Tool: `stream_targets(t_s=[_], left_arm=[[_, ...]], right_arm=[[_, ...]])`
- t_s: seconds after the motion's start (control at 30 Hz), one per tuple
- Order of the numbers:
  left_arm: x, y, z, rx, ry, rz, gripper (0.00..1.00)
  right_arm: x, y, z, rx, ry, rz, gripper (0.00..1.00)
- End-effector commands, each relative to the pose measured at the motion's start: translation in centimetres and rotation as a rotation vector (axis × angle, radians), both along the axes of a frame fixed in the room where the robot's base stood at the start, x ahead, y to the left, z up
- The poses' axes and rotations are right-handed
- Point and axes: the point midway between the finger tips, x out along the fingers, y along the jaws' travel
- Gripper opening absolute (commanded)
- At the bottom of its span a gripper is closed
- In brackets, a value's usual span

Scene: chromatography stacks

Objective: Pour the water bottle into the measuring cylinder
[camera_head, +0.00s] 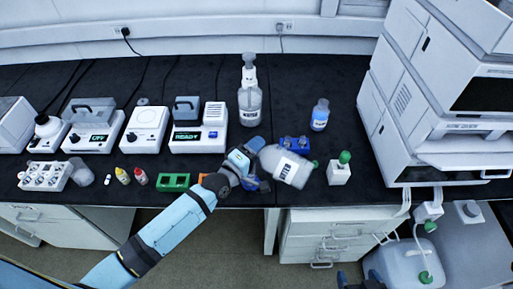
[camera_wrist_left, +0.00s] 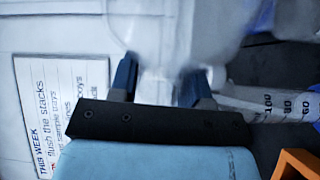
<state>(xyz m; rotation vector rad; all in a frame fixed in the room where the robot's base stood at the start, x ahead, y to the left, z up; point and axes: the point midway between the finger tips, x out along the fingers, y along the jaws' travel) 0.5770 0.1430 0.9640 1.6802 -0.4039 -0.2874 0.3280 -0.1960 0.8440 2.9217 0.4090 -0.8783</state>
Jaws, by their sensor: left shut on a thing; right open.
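My left gripper (camera_head: 257,163) is shut on the water bottle (camera_head: 286,168), a clear bottle with a white label, held strongly tilted above the front part of the black bench. In the left wrist view the bottle (camera_wrist_left: 180,35) is blurred between the fingers of the left gripper (camera_wrist_left: 160,85). The measuring cylinder (camera_wrist_left: 268,102), pale with marks such as 100, 80 and 60, shows beside the right finger in that view. I cannot make it out in the head view. The bottle's mouth is not clear. My right gripper (camera_head: 362,281) is open and empty at the bottom edge, partly cut off.
A spray bottle (camera_head: 249,95) and a blue-labelled bottle (camera_head: 320,115) stand behind. A blue rack (camera_head: 293,142) is just behind the held bottle. A green rack (camera_head: 173,182) is left of the arm.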

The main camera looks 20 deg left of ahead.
Motion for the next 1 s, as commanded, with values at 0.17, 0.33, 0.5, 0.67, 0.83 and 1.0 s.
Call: stream_targets(t_s=[0.17, 0.33, 0.5, 0.67, 0.83, 1.0], left_arm=[[0.0, -0.1, 0.4, 0.011, -0.006, 0.0, 0.0], [0.0, -0.3, 0.9, 0.125, -0.034, 0.0, 0.0], [-0.1, -0.4, 0.7, 0.205, -0.053, 0.0, 0.0], [-0.1, -0.6, 1.3, 0.257, -0.066, 0.001, 0.0], [-0.1, -0.7, 2.2, 0.375, -0.094, 0.001, 0.0], [-0.2, -0.9, 2.6, 0.471, -0.119, 0.002, 0.0]], right_arm=[[0.0, 0.0, 0.3, -0.001, 0.002, 0.0, 0.79], [-0.1, 0.0, 1.9, -0.001, 0.004, 0.0, 0.79], [0.0, 0.0, 2.8, 0.0, -0.001, 0.0, 0.79], [0.0, 0.0, 3.9, 0.001, -0.002, 0.0, 0.79], [0.0, 0.0, 5.9, 0.0, -0.001, 0.0, 0.79], [0.0, 0.0, 7.2, 0.0, -0.001, 0.0, 0.79]])
